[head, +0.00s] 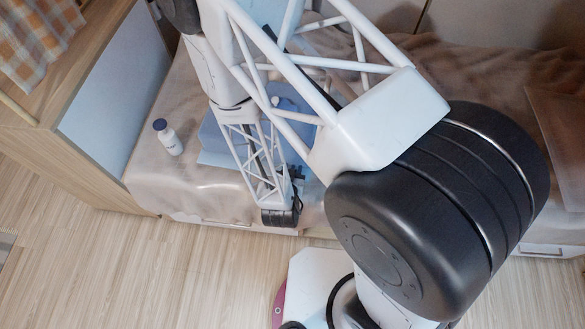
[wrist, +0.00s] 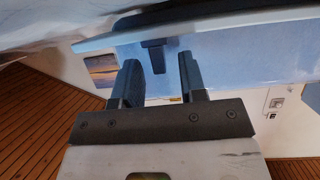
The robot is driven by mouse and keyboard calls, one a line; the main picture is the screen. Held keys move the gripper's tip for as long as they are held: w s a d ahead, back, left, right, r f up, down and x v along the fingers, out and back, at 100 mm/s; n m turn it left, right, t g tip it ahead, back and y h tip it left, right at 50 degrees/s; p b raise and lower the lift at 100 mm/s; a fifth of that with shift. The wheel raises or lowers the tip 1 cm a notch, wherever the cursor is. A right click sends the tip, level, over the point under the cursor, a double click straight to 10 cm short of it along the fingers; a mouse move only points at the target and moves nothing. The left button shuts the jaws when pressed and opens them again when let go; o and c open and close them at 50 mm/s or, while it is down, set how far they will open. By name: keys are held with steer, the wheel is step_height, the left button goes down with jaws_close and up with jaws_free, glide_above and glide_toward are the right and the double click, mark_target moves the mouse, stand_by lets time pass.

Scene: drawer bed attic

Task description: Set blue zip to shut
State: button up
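A blue thing (head: 217,138), which looks like a bag or case, lies on the bed in the head view, largely hidden behind my arm. In the wrist view a broad blue surface (wrist: 235,48) fills the upper part, with a pale edge above it. A small dark tab (wrist: 156,55), which looks like the zip's pull, hangs on this surface. My gripper (wrist: 159,63) is open, with one finger on each side of the tab in the picture and visible gaps to it. I cannot tell whether the tab lies fully between the fingertips or beyond them. The zip's track is not clear.
A white bottle with a dark blue cap (head: 168,138) stands on the bed, left of the blue thing. The bed (head: 160,185) has a beige cover and drawers below its front edge. A wooden cabinet (head: 85,165) stands at left. The floor in front is clear at left.

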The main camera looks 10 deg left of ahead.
steer(key=shift+w+f, duration=0.15)
steer(key=shift+w, duration=0.2)
jaws_close()
